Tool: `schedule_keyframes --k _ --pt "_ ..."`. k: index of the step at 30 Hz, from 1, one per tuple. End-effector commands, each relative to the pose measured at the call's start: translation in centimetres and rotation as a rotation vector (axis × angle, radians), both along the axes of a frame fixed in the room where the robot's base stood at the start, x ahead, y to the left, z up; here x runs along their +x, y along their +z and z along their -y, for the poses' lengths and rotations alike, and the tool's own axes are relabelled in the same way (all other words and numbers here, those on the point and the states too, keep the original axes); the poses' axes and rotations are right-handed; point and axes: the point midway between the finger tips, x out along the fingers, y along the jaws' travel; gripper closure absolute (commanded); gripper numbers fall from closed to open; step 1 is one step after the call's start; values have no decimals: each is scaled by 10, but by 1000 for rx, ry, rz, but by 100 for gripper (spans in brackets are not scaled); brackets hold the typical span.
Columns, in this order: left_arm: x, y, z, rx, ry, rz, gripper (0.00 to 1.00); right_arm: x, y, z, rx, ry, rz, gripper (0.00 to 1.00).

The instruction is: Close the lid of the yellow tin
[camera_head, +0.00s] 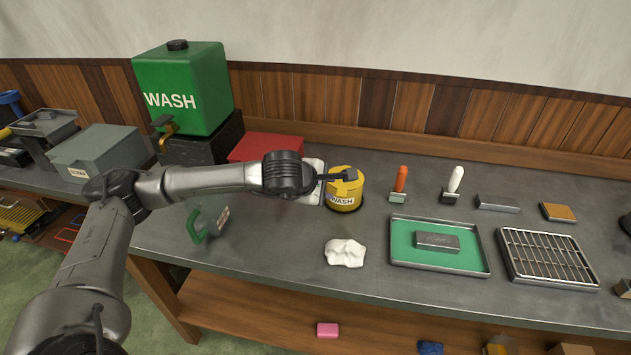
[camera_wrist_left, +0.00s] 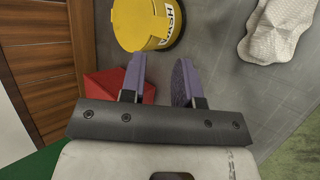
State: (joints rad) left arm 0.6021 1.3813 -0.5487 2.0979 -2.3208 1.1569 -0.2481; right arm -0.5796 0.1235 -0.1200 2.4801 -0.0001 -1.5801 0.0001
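The yellow tin (camera_head: 343,203), a round can with a WASH label and a dark base, stands on the grey bench. It also shows at the top of the left wrist view (camera_wrist_left: 140,25). A round yellow face shows on it; I cannot tell whether the lid is fully seated. My left gripper (camera_head: 338,176) reaches in from the left and partly covers the tin's top in the head view. In the left wrist view its two purple fingers (camera_wrist_left: 158,82) stand apart with nothing between them, and the tin lies beyond their tips. My right gripper is not in view.
A white crumpled cloth (camera_head: 345,252) lies in front of the tin. A red box (camera_head: 265,147) and a green WASH tank (camera_head: 185,90) stand behind the arm. Orange (camera_head: 399,182) and white-handled (camera_head: 454,182) tools and a green tray (camera_head: 400,255) are to the right.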

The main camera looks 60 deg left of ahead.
Motion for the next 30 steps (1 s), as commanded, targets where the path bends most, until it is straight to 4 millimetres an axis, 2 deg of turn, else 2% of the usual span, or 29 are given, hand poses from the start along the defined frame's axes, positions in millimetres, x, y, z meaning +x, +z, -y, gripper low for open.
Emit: schedule_keyframes --k 3,9,22,26,30 --pt "-15 13 2 4 0 -1 71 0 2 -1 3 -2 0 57" --pt "-29 27 6 2 0 0 71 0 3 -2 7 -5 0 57" --pt "-34 31 7 -1 1 -1 71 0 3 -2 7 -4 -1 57" --pt "-34 36 7 -1 1 -1 81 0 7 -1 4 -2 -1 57" --pt "-33 58 9 -7 -3 -5 94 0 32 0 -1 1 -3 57"
